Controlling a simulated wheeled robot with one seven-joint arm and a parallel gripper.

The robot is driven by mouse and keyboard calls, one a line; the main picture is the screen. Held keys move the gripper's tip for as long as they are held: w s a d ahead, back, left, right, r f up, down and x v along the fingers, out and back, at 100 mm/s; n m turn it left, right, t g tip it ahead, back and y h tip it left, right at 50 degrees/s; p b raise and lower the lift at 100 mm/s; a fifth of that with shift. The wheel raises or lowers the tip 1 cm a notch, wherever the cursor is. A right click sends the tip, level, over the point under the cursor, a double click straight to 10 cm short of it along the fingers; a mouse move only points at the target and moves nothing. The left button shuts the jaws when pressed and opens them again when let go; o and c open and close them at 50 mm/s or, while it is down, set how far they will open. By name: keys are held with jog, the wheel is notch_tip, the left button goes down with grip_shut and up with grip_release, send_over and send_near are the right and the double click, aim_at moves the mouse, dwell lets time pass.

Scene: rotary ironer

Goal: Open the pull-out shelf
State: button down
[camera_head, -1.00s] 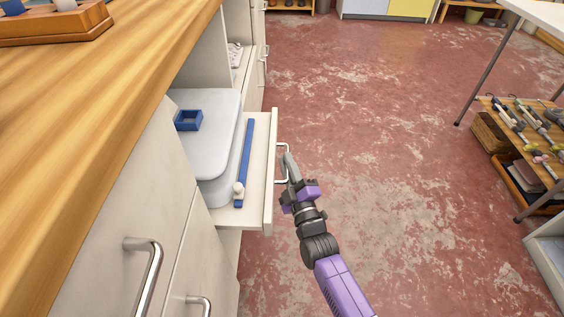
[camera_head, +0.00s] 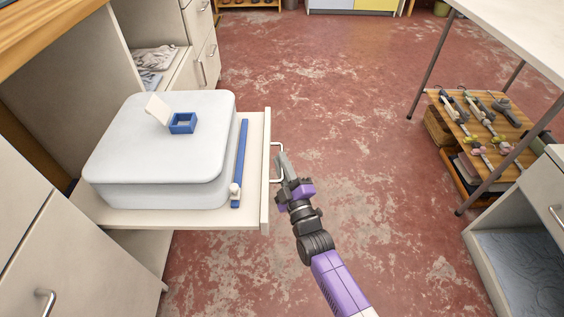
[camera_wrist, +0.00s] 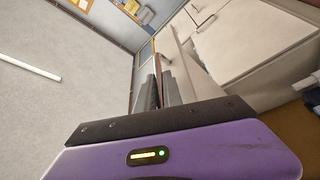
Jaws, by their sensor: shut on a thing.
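The pull-out shelf (camera_head: 133,220) stands well out from the cabinet under the wooden counter. It carries a large pale grey rounded ironer unit (camera_head: 160,150) with a blue square frame (camera_head: 183,123) and a white tilted flap on top, and a blue bar (camera_head: 239,165) along its right side. The shelf's front panel (camera_head: 266,190) has a metal bar handle (camera_head: 278,163). My gripper (camera_head: 284,167) is shut on that handle, at the panel's outer side. In the wrist view the dark fingers (camera_wrist: 160,92) are close together, and the handle between them is hard to make out.
The wooden counter (camera_head: 50,30) and cabinet doors lie at left. An open shelf with folded cloth (camera_head: 155,62) is behind. At right stand a white table (camera_head: 520,25), a tool shelf (camera_head: 480,120) and a low cabinet (camera_head: 555,185). The red floor between is clear.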

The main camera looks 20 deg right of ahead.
jog(key=shift+s+d, duration=0.1)
jog(key=shift+d, duration=0.15)
jog(key=c, duration=1.8)
grip_release()
jog(key=shift+o, duration=0.2)
jog(key=p+v, duration=0.2)
jog(key=v, duration=0.5)
jog(key=shift+s+p, duration=0.3)
jog(key=shift+s, duration=0.1)
jog(key=shift+f, duration=0.1)
